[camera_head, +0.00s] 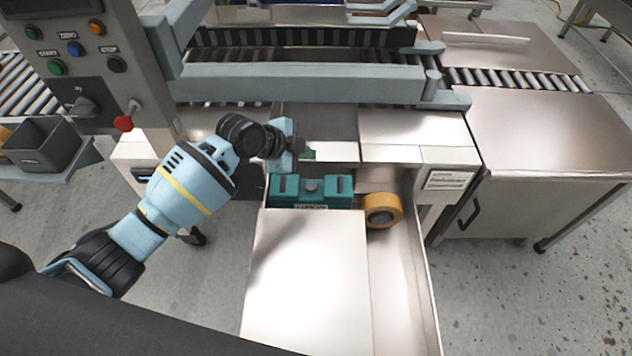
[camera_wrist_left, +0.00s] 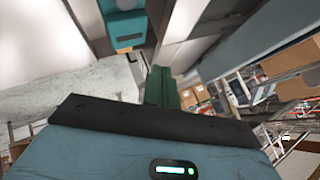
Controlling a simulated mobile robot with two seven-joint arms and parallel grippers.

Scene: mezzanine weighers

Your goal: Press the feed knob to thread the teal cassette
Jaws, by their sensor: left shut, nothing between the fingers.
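The teal cassette (camera_head: 283,191) sits in the open drawer below the machine, with dark slots and a label on its front. A grey round knob (camera_head: 312,185) stands in the middle of its top; I take this as the feed knob. My left gripper (camera_head: 307,154) is shut and empty, behind and above the cassette, apart from it. In the left wrist view the shut dark green fingers (camera_wrist_left: 162,87) show, and a teal block (camera_wrist_left: 126,28), likely the cassette, is at the top left. My right gripper is not in view.
An orange tape roll (camera_head: 382,210) lies right of the cassette. The drawer's metal cover (camera_head: 305,280) is in front. A blue-grey machine beam (camera_head: 300,84) crosses behind my gripper. A control panel (camera_head: 80,95) with buttons and a red knob (camera_head: 124,122) stands left.

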